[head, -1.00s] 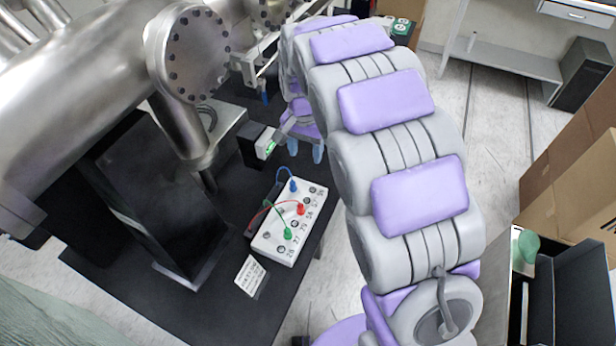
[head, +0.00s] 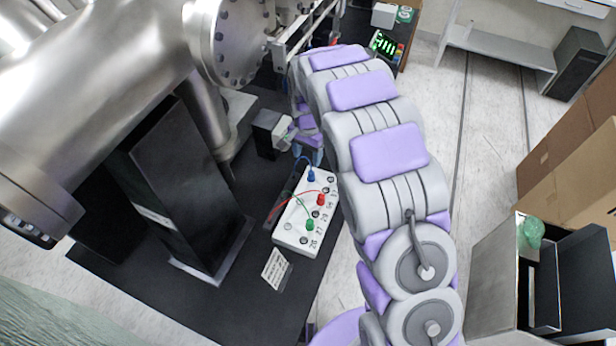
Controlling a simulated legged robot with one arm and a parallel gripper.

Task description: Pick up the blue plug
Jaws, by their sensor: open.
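The blue plug (head: 311,175) stands upright at the far end of the white socket box (head: 292,240). A blue wire loops from it to the left. A red plug (head: 320,200) and a green plug (head: 310,225) stand nearer on the same box, with red and green wires. My gripper (head: 307,156) is open, its blue fingertips pointing down just beyond and above the blue plug. It looks empty. I cannot tell the exact height gap to the plug.
The box sits on a black table (head: 215,295) with a printed card (head: 277,269) beside it. A black panel (head: 180,190) and metal vacuum pipes (head: 110,90) stand to the left. Cardboard boxes (head: 575,150) are at the right.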

